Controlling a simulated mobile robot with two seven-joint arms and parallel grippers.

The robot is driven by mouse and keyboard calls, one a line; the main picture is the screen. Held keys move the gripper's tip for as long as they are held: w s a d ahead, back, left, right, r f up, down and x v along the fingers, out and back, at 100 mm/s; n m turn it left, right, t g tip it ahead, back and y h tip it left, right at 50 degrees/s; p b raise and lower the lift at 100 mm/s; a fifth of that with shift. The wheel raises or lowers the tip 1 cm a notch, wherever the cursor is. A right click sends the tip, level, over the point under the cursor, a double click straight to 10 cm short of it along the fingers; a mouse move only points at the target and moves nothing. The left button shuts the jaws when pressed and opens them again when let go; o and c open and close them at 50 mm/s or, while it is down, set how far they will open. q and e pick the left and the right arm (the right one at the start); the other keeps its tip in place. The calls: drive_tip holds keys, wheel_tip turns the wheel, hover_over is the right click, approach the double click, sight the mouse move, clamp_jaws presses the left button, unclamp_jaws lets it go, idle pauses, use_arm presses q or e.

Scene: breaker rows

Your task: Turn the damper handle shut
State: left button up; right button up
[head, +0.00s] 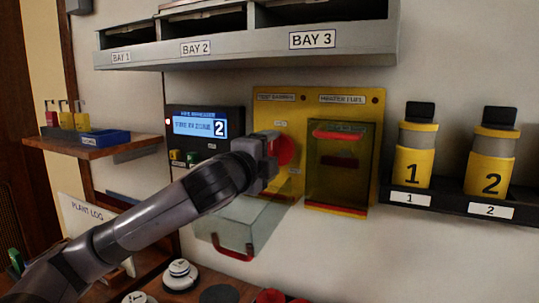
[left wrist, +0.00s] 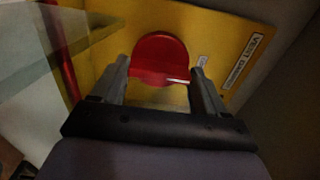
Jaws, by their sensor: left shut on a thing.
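The damper handle is a round red knob (head: 285,150) on the left half of a yellow panel (head: 310,101). The label above it appears to read "VENT DAMPER". In the left wrist view the red handle (left wrist: 160,52) sits between the two fingers. My left gripper (head: 269,146) is shut on the handle, and in the left wrist view the fingers (left wrist: 160,82) flank its lower part. The gripper hides the handle's left side in the head view. A clear cover (head: 265,220) with a red grip hangs open below the handle. My right gripper is not in view.
A tinted cover (head: 340,185) is closed over the panel's right half. A display box (head: 205,121) shows "2" at left. Yellow canisters (head: 411,165) stand on a right shelf. The bay shelf (head: 245,52) juts out above. Round parts (head: 181,276) lie below.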

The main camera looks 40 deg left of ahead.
use_arm(q)
drive_tip(key=shift+m, duration=0.3)
drive_tip(key=m, duration=0.2)
drive_tip(key=shift+m+p, duration=0.3)
drive_tip(key=shift+m, duration=0.1)
drive_tip(key=m, duration=0.9)
drive_tip(key=shift+m, duration=2.7)
drive_tip(key=o, duration=1.1)
drive_tip(key=shift+c, duration=0.2)
drive_tip(key=shift+s, duration=0.1)
